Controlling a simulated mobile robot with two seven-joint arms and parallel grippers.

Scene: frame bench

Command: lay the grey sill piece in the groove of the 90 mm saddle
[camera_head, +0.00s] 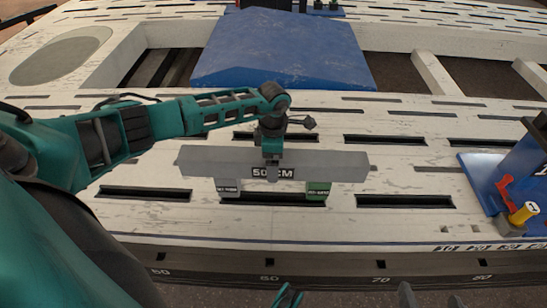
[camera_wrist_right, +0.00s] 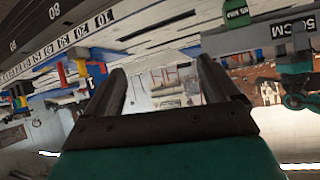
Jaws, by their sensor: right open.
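The grey sill piece (camera_head: 215,162), a long bar with a "50 CM" label, spans the middle of the head view. My left gripper (camera_head: 272,158) comes down on its middle and appears shut on it; the finger contact is mostly hidden. In the wrist view the green saddle (camera_wrist_right: 237,14) shows at the top. My right gripper (camera_wrist_right: 160,62) is open and empty.
The white slotted bench (camera_head: 130,215) has a numbered front edge. A blue stand (camera_head: 490,185) with a red clip and a yellow part (camera_head: 523,213) is at the right. A blue block (camera_head: 285,50) lies behind. Bench surface between bar and stand is clear.

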